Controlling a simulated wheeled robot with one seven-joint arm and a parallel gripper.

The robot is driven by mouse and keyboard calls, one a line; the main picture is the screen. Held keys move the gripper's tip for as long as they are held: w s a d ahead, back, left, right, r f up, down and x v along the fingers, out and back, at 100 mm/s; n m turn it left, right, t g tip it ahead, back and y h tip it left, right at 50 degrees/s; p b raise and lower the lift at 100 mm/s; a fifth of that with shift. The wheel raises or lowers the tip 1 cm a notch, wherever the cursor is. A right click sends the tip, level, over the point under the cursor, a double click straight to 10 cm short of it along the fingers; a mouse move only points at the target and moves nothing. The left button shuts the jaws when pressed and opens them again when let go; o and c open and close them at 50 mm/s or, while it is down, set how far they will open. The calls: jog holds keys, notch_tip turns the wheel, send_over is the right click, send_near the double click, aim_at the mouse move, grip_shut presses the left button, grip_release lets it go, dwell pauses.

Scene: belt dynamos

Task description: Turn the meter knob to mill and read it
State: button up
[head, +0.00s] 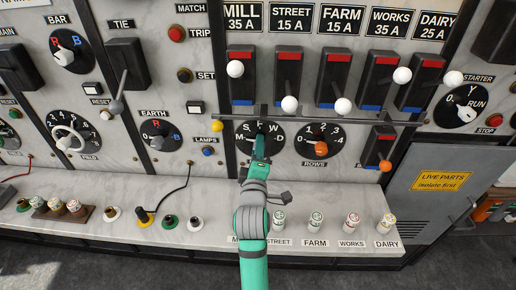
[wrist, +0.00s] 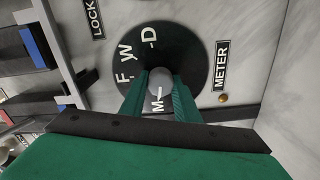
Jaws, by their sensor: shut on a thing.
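The meter dial (head: 278,143) is a black disc on the marble panel with white letters M, S, F, W and D. It also shows in the wrist view (wrist: 190,48), turned sideways, beside a METER label (wrist: 221,66). My gripper (head: 261,152) reaches up to it, and its green fingers (wrist: 161,88) are shut on the small grey meter knob (wrist: 160,76). A short white mark lies by the knob's lower end, close to M; I cannot tell if it is the pointer or a dial tick. The S is hidden by a finger in the wrist view. No meter face is visible.
A rows dial (head: 320,141) with an orange knob is just right. A horizontal bar (head: 320,118) runs above both dials, under several white-knobbed switches labelled MILL (head: 243,17) to DAIRY. Below, a marble ledge (head: 200,245) carries several fuses and plugs.

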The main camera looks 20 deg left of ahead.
jog(key=shift+f, duration=0.1)
jog(key=o, duration=1.1)
jog(key=shift+c, duration=0.2)
jog(key=shift+s, duration=0.1)
jog(key=v, duration=1)
jog(key=shift+s, duration=0.35)
jog(key=shift+d, duration=0.1)
